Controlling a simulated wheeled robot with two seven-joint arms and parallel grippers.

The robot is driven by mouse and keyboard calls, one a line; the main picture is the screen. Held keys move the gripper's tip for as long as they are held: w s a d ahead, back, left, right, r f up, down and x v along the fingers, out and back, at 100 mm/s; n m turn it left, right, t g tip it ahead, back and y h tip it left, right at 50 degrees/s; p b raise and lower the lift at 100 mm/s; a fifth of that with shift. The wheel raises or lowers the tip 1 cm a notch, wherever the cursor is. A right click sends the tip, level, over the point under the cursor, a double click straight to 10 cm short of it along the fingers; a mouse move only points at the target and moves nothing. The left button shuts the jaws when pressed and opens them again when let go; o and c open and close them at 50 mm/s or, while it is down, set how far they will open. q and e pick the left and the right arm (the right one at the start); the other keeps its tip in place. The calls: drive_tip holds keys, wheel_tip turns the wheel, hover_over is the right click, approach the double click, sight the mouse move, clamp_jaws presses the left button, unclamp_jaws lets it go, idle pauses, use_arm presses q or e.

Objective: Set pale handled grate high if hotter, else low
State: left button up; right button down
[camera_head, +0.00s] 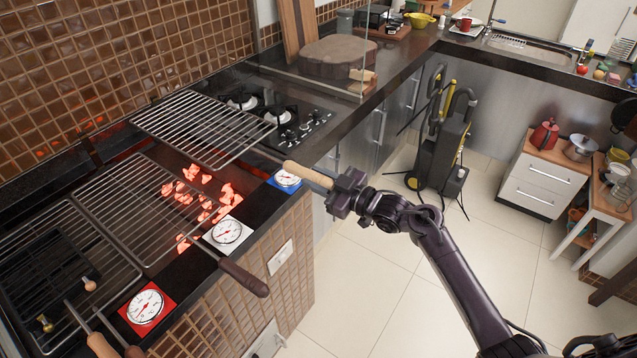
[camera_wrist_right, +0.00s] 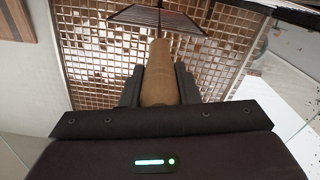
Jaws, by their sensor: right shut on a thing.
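The pale handled grate (camera_head: 205,128) is a wire rack over the far part of the grill, roughly level. I cannot tell whether it rests on a support. My right gripper (camera_head: 336,188) is shut on its pale handle (camera_head: 307,174), just beyond the counter's front edge. In the right wrist view the handle (camera_wrist_right: 158,72) sits between both fingers, with the rack (camera_wrist_right: 160,17) beyond. Dial gauges with a blue plate (camera_head: 288,179), white plate (camera_head: 227,232) and red plate (camera_head: 146,306) line the front ledge; their readings are too small to tell. My left gripper is out of view.
A dark-handled grate (camera_head: 130,212) lies nearer, its handle (camera_head: 243,278) jutting past the ledge. Glowing coals (camera_head: 228,195) lie beneath. More racks stand at the lower left. A burner hob (camera_head: 300,125) and glass panel are beyond. The tiled floor (camera_head: 375,270) is open.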

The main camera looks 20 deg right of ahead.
drive_tip(key=shift+w+d+r, duration=0.1)
drive_tip(key=shift+w+r, duration=0.05)
drive_tip(key=shift+r, duration=0.3)
drive_tip(key=c, duration=1.4)
unclamp_jaws()
drive_tip(key=shift+o, duration=1.5)
drive_tip(key=shift+f, duration=0.2)
drive_tip(key=shift+s, duration=0.2)
drive_tip(key=shift+s+d+f, duration=0.15)
drive_tip(key=shift+s+d, duration=0.1)
use_arm(q)
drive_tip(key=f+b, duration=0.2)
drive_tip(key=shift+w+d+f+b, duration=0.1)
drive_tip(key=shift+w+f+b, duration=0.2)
drive_tip(key=shift+b, duration=0.05)
use_arm(e)
drive_tip(key=v, duration=0.7)
